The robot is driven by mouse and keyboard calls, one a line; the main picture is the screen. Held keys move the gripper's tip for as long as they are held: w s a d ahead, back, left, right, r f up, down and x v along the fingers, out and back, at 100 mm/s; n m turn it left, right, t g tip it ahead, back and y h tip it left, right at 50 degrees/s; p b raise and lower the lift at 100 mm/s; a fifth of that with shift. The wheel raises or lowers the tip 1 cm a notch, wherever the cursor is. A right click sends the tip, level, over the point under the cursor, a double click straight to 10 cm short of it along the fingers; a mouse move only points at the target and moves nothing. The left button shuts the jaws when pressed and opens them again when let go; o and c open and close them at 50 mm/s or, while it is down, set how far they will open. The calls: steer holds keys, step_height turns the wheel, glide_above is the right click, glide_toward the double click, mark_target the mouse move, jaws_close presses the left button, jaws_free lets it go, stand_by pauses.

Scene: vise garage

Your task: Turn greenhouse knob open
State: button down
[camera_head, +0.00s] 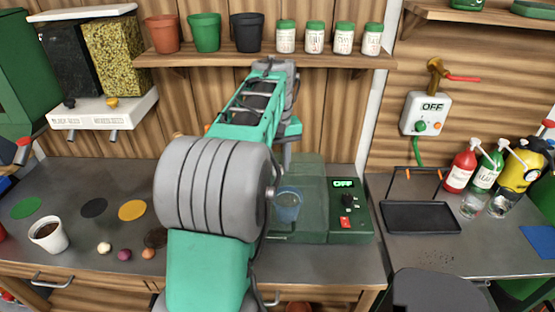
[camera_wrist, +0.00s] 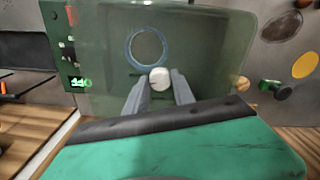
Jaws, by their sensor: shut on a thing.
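The greenhouse (camera_head: 312,235) is a see-through green box on the bench, partly hidden by my arm. Its right-hand panel has a display (camera_head: 343,183) reading OFF, a dark knob (camera_head: 347,201) and a red switch (camera_head: 346,223). In the wrist view, my gripper (camera_wrist: 160,86) is shut on a white round knob (camera_wrist: 159,77) at the edge of the clear cover (camera_wrist: 205,60). The dark panel knob (camera_wrist: 68,51) is apart from my fingers there. In the head view my arm mostly hides the gripper.
A shelf (camera_head: 270,59) with pots and jars hangs above. To the right are a black tray (camera_head: 420,217), several bottles and a wall box (camera_head: 425,112) reading OFF. To the left, a white cup (camera_head: 48,236) and small bulbs lie on the bench.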

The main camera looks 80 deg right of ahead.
mark_target(278, 168)
steer(key=shift+m+p, duration=0.55)
steer(key=shift+m, duration=1.05)
steer(key=c, duration=1.1)
jaws_free()
steer(key=shift+o, duration=0.2)
step_height(278, 168, up, 8)
steer(key=shift+f, duration=0.1)
